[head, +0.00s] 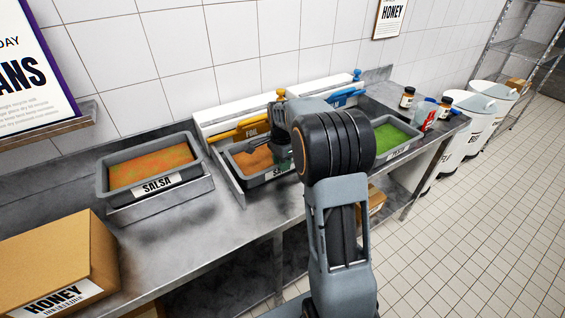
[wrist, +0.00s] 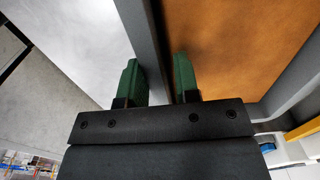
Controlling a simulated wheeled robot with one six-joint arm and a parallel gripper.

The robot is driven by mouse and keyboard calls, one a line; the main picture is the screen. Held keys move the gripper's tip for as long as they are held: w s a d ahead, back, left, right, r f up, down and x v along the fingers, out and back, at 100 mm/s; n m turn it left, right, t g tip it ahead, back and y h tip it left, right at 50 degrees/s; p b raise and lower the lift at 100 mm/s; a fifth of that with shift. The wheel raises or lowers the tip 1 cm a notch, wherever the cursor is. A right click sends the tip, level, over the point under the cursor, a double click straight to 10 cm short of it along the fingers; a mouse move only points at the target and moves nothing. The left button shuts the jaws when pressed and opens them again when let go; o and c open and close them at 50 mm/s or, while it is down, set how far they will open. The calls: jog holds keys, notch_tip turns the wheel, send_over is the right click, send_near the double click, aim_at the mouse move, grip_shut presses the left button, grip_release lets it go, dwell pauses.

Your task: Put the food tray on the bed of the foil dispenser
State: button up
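The grey food tray (head: 290,172) holds orange-brown food and lies on the bed of the foil dispenser (head: 240,185), which has an orange bar marked FOIL. My arm hides the tray's right part, and its front label is mostly covered. In the wrist view, the two green fingers of my gripper (wrist: 160,82) stand on either side of the tray's grey wall (wrist: 149,30), one outside and one over the food. In the head view my gripper (head: 284,160) is partly hidden by my arm.
A tray marked SALSA (head: 150,190) sits on a stand to the left. A second dispenser with a blue bar (head: 348,97) is on the right, with a green-filled tray (head: 405,152). A HONEY box (head: 60,265) stands front left. Jars (head: 407,97) stand at the right end.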

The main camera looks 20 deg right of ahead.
notch_tip(320, 180, up, 11)
jog(key=s+a+r+n+t, duration=0.2)
jog(key=s+a+n, duration=0.55)
jog(key=s, duration=0.35)
jog(key=s+a+f+n+t, duration=0.1)
jog(key=s+a+f+n, duration=0.2)
jog(key=s+f+n, duration=0.3)
jog(key=s+n, duration=0.3)
jog(key=s, duration=0.2)
jog(key=shift+f+t, duration=0.15)
jog(key=shift+t, duration=0.25)
